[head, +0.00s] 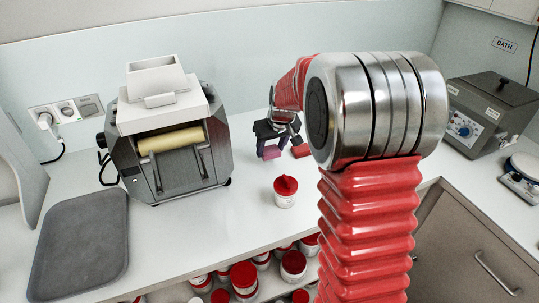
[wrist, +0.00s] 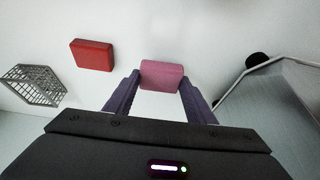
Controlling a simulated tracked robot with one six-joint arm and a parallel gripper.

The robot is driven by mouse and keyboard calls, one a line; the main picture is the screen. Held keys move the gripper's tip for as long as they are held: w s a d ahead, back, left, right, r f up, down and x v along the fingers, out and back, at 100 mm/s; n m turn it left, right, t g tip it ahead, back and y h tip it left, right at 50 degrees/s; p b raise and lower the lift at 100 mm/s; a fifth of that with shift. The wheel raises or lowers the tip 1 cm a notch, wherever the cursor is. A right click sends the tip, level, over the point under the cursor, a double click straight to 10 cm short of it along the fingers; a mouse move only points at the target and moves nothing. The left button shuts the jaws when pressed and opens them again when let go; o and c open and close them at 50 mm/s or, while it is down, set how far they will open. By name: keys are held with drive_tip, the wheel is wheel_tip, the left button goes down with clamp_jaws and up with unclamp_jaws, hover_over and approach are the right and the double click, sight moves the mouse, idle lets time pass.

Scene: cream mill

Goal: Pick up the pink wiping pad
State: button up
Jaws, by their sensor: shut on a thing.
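The pink wiping pad (wrist: 161,75) is a small block between the two purple fingertips of my gripper (wrist: 160,92) in the wrist view, and the fingers are shut on its sides. In the head view the pad (head: 272,152) shows small between my gripper's fingers (head: 271,150), over the white counter to the right of the mill. I cannot tell whether the pad touches the counter. A red block (wrist: 92,55) lies apart, to the left of the pad in the wrist view. The red block also shows in the head view (head: 301,151), to the right of my gripper.
The grey mill (head: 175,150) with a cream roller stands left of my gripper. A red-lidded jar (head: 285,192) stands on the counter in front. A wire basket (wrist: 35,85) is at left in the wrist view. A grey mat (head: 80,245) lies front left; a bath (head: 490,115) stands right.

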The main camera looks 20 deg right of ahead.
sight(271, 151)
wheel_tip(271, 151, up, 7)
idle(0.3)
idle(0.4)
drive_tip(key=o, duration=0.5)
drive_tip(key=c, duration=0.3)
drive_tip(key=shift+c, duration=0.2)
